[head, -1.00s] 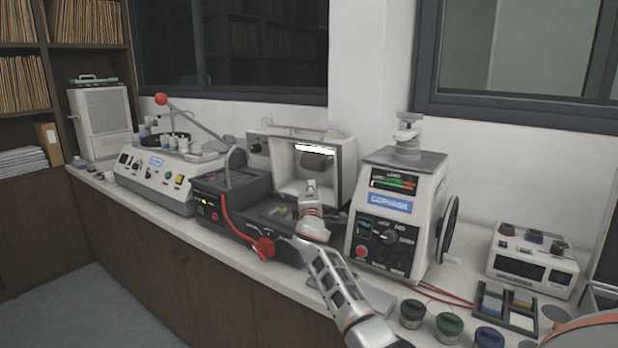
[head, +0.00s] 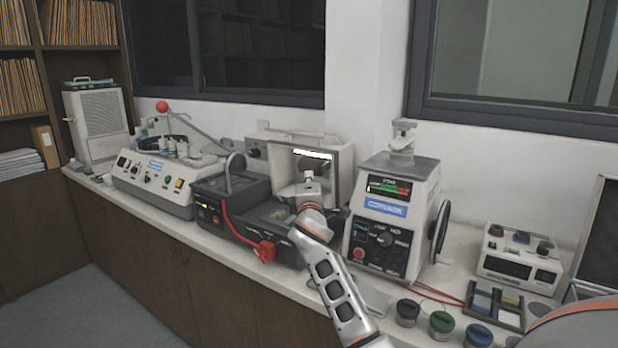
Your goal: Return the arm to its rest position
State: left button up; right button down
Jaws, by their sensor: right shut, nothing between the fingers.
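My right arm reaches in from the bottom right. Its gripper (head: 308,178) is shut and empty, small in the view, in front of the open white lit housing (head: 341,170) behind the black machine. The gripper's fingertips are hard to make out against the housing. The mounting press (head: 393,212), white with a load display and a side handwheel (head: 439,232), stands just right of my right arm. My left gripper is out of view.
The black machine (head: 232,190) with a red lever (head: 264,250) is left of my gripper. A control box with a red-knobbed lever (head: 155,182) stands farther left. Lidded jars (head: 441,325), a tray (head: 496,304) and a small white instrument (head: 518,262) occupy the right of the counter.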

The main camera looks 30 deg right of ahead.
jog(key=shift+s+a+r, duration=0.1)
dwell(0.5)
jog(key=s+a+f+m+g+y, duration=0.1)
jog(key=s+a+f+y, duration=0.3)
jog(key=f, duration=0.7)
jog(key=s+a+f+y, duration=0.2)
jog(key=s+a+f, duration=0.45)
jog(key=f, duration=0.45)
jog(key=s+a+f+m+g+y, duration=0.1)
jog(key=s+a+f+y, duration=0.3)
jog(key=f, duration=0.7)
jog(key=s+a+f+m+g+y, duration=0.1)
jog(key=s+a+f+m, duration=0.1)
jog(key=s+a+f, duration=0.3)
jog(key=s+a+f+m+g+y, duration=0.1)
jog(key=s+a+f, duration=0.4)
jog(key=s, duration=0.7)
jog(key=s+a+f+m+g+y, duration=0.1)
jog(key=s+a+f+m, duration=0.2)
jog(key=s, duration=0.6)
jog(key=shift+a+f+g, duration=0.3)
jog(key=shift+a+f, duration=0.6)
jog(key=shift+f, duration=0.05)
